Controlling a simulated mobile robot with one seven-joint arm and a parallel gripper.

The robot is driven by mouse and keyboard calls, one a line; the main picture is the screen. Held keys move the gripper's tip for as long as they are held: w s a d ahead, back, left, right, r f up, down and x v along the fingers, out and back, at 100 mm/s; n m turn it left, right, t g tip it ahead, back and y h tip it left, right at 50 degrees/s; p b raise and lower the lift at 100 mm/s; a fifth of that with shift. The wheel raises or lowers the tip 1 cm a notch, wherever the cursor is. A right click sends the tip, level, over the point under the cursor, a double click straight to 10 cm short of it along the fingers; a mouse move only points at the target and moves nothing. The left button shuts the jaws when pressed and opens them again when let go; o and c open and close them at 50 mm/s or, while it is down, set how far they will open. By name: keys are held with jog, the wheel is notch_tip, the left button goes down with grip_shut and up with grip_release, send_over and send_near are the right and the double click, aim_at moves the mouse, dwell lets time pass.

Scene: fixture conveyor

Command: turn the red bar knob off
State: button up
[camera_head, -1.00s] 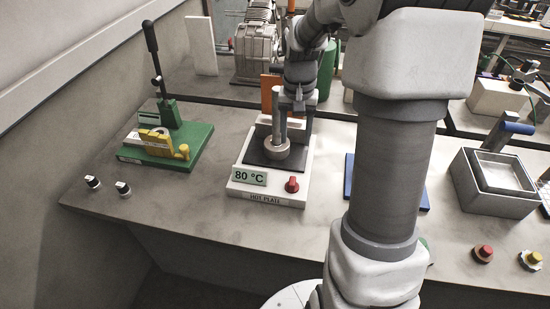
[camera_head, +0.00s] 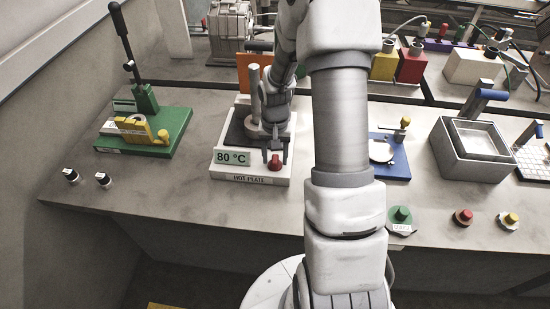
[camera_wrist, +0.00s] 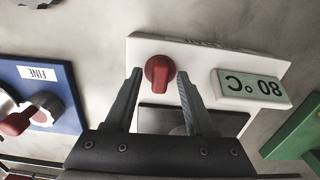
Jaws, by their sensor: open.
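The red bar knob (camera_head: 275,162) sits on the front face of the white hot plate (camera_head: 282,178), right of its green "80 °C" display (camera_head: 232,157). In the wrist view the knob (camera_wrist: 158,74) shows its bar pointing roughly along the picture's vertical. My gripper (camera_head: 275,152) is just above the knob in the head view. In the wrist view my gripper (camera_wrist: 159,74) is open, with one finger on each side of the knob. Gaps show between the fingers and the knob, and nothing is held. How far the fingertips are from the panel is hard to tell.
A grey post (camera_head: 254,95) stands on the hot plate behind the knob. A green fixture with a lever (camera_head: 170,140) is to the left. A blue plate (camera_head: 398,165) and a metal basin (camera_head: 440,150) are to the right. Bare tabletop (camera_head: 150,195) lies in front.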

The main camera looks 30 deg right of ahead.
jog(key=shift+f, duration=0.45)
grip_shut()
